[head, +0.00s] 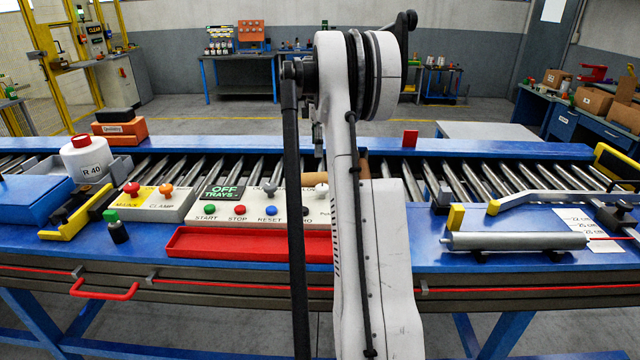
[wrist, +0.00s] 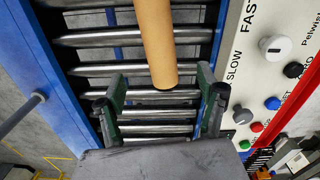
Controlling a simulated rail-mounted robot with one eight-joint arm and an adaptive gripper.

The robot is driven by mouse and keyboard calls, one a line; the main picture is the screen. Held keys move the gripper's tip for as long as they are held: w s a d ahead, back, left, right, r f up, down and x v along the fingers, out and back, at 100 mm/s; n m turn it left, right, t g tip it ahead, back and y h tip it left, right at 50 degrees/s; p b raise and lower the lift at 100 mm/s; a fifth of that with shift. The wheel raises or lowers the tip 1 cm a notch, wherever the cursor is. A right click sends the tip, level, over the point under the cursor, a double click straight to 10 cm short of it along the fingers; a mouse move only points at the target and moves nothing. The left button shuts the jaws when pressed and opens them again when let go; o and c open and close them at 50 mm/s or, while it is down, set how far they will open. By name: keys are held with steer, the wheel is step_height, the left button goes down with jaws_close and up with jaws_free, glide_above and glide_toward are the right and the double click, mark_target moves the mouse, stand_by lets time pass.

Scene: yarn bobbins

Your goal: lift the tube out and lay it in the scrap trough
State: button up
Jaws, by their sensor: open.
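A tan cardboard tube (wrist: 155,40) shows in the wrist view, running down from the top edge above the metal rollers. Its near end lies between my gripper's fingertips in the picture; I cannot tell whether they touch it. My gripper (wrist: 161,82) is open, with one dark green finger on each side. A long shallow red trough (head: 250,254) lies at the front of the blue bench, partly hidden by my arm.
A control panel (head: 258,219) with coloured buttons stands between rollers and trough. A grey cylinder (head: 515,241) lies at front right. Rollers (head: 475,182) at right are mostly bare.

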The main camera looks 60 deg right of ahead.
mark_target(319, 174)
steer(key=shift+s+d+f, duration=0.2)
steer(key=shift+d+f, duration=0.2)
steer(key=shift+f, duration=0.2)
steer(key=f+p, duration=0.1)
steer(key=f, duration=1.2)
steer(key=shift+w+a+p, duration=0.1)
steer(key=shift+a+p, duration=0.1)
steer(key=shift+p, duration=0.2)
steer(key=shift+c, duration=0.2)
steer(key=c, duration=1.2)
steer(key=shift+c, duration=0.3)
steer(key=shift+r, duration=0.1)
